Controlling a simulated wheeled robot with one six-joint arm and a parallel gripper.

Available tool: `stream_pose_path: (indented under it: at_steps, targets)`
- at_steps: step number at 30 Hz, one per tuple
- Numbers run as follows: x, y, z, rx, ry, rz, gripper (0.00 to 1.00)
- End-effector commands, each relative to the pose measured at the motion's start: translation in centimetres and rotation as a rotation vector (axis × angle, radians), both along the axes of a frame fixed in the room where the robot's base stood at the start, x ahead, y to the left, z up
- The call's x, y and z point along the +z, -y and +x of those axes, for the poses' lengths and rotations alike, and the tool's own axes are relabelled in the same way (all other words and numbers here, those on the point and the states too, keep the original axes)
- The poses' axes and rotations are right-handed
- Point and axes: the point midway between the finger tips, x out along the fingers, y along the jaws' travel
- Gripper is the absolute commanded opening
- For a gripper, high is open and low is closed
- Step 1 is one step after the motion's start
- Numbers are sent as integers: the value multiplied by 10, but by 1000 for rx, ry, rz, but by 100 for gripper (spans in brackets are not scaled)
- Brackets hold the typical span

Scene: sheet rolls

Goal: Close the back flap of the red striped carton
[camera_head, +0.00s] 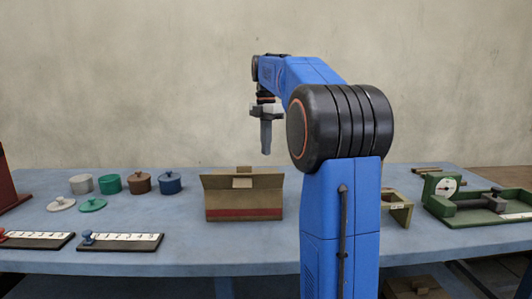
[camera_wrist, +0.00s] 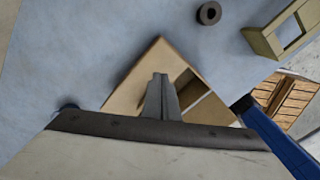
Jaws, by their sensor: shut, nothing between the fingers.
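The red striped carton (camera_head: 243,200) stands on the blue table left of my arm, brown with a red band low on its front. A wide flap leans outward along its near top edge, and a small tab shows above the far side. In the wrist view the carton (camera_wrist: 133,88) lies below my fingers, with tan panels and a partly open gap at its right. I cannot tell the back flap's exact angle. My gripper (camera_head: 266,150) is shut and empty, pointing down above and slightly right of the carton, apart from it. Its fingers (camera_wrist: 160,78) hide part of the carton.
Several lidded pots (camera_head: 110,184) and two loose lids lie left of the carton. Two labelled strips (camera_head: 120,243) lie at the front left. A dark ring (camera_wrist: 209,13) lies on the table.

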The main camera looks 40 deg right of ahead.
Motion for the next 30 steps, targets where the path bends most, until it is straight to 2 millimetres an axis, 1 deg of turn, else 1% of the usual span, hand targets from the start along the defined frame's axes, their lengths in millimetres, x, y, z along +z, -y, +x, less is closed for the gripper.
stream_pose_path:
  at_steps: [18,24,30]
  targets:
    - [50,0,1,0,1,0,0]
    - [59,0,0,0,1,0,0]
    - [59,0,0,0,0,0,0]
